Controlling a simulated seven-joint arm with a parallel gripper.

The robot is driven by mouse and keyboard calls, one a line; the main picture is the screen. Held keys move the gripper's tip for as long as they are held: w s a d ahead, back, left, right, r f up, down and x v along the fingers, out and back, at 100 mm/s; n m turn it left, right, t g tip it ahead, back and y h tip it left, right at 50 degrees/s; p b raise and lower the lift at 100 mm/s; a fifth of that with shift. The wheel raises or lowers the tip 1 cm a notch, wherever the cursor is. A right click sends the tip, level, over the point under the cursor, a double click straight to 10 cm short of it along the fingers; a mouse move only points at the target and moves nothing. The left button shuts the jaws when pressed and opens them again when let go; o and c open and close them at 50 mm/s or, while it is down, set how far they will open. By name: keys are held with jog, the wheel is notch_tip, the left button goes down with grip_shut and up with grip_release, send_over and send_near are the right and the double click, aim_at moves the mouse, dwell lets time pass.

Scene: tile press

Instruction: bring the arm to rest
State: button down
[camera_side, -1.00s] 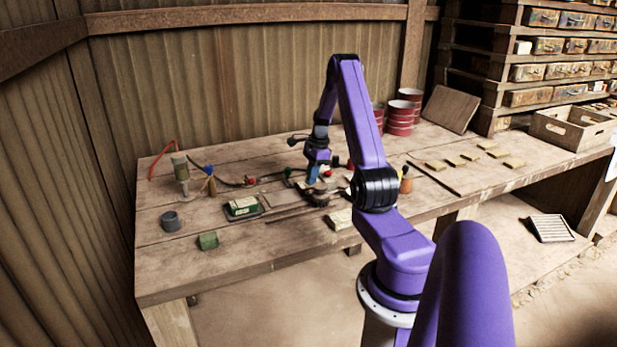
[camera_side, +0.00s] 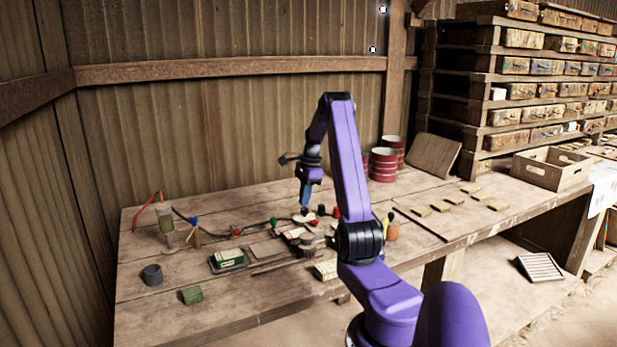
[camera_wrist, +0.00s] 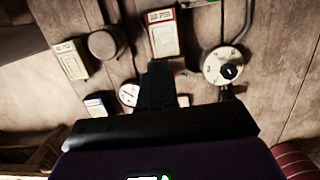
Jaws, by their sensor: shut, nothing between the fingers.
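My gripper (camera_side: 305,207) is shut and empty, fingers pointing down above the middle of the wooden bench (camera_side: 150,315). It hangs over a cluster of small parts, the tile press among them as far as I can tell, with a visible gap hard to judge. In the wrist view, my shut fingers (camera_wrist: 158,72) reach up from the bottom centre. Around them lie a card marked PSI (camera_wrist: 163,35), a round dial-like part (camera_wrist: 222,67), a white gauge (camera_wrist: 129,95) and a brown round part (camera_wrist: 103,44). My arm hides part of the bench in the side view.
A green block (camera_side: 191,295), a grey cup (camera_side: 152,274) and a green-topped tray (camera_side: 227,260) sit at the left. Red drums (camera_side: 384,165) stand behind right. Small tiles (camera_side: 445,204) lie at the right.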

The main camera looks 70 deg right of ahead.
notch_tip(320, 180, up, 7)
jog(key=shift+s+d+r, duration=0.2)
jog(key=shift+s+d, duration=0.2)
jog(key=shift+s, duration=0.05)
jog(key=w+a+n, duration=0.4)
jog(key=a, duration=0.4)
jog(key=w+a+r+n+g, duration=0.1)
jog(key=w+a+n, duration=0.25)
jog(key=a, duration=0.45)
jog(key=w+a+n, duration=0.3)
jog(key=a+n, duration=0.2)
jog(key=a, duration=0.4)
jog(key=s+a+n, duration=0.2)
jog(key=a+n, duration=0.3)
jog(key=a, duration=0.3)
jog(key=s+a+n, duration=0.3)
jog(key=a+n, duration=0.2)
jog(key=a, duration=0.3)
jog(key=s+a+f+n, duration=0.1)
jog(key=s+a+n, duration=0.2)
jog(key=s+n, duration=0.2)
jog(key=s+a+f+n, duration=0.1)
jog(key=s+a+n, duration=0.2)
jog(key=s+n, duration=0.3)
jog(key=s+a+f+n+h, duration=0.1)
jog(key=s+a+n, duration=0.3)
jog(key=s, duration=0.5)
jog(key=shift+f+n, duration=0.25)
jog(key=shift+n, duration=0.8)
